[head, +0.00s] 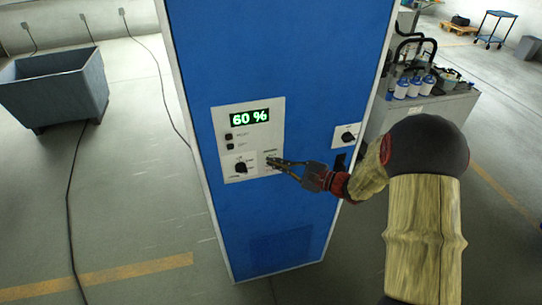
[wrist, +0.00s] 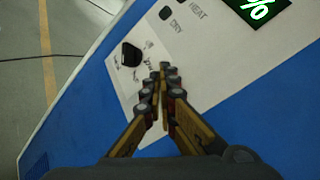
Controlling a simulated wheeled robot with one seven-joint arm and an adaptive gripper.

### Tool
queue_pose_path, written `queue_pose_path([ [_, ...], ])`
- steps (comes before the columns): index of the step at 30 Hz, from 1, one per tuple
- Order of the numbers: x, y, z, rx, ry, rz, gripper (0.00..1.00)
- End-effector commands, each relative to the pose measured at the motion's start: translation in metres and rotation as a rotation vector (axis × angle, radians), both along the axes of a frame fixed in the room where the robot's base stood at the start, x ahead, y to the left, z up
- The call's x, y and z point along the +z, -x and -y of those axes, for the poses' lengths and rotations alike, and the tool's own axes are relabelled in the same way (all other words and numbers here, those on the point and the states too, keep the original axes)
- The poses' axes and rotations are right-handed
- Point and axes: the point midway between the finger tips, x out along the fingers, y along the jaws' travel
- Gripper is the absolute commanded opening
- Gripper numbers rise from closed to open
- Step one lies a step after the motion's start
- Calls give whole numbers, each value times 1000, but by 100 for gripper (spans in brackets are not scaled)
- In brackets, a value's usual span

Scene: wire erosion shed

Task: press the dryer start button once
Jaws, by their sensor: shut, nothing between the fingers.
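The blue cabinet (head: 260,60) carries a white control panel (head: 267,133) with a green display reading 60 %. A black knob (head: 240,168) sits lower on the panel and shows in the wrist view (wrist: 131,53). My gripper (head: 269,161) is shut and empty, its tips over the panel right of the knob. In the wrist view the tips (wrist: 162,78) cover what lies behind them. I cannot tell whether they touch the panel.
A second small panel with a knob (head: 346,135) is on the cabinet's right. A grey bin (head: 50,85) stands at left, with a cable on the floor. A bench (head: 440,108) with bottles stands behind at right. The floor left of the cabinet is mostly clear.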

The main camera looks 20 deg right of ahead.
Motion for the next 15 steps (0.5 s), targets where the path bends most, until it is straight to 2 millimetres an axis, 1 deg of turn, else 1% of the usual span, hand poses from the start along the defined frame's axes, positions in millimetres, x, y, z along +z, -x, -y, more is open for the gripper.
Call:
queue_pose_path([
  [5,0,0,0,0,0,0,0],
  [15,0,-9,0,0,0,0,0],
])
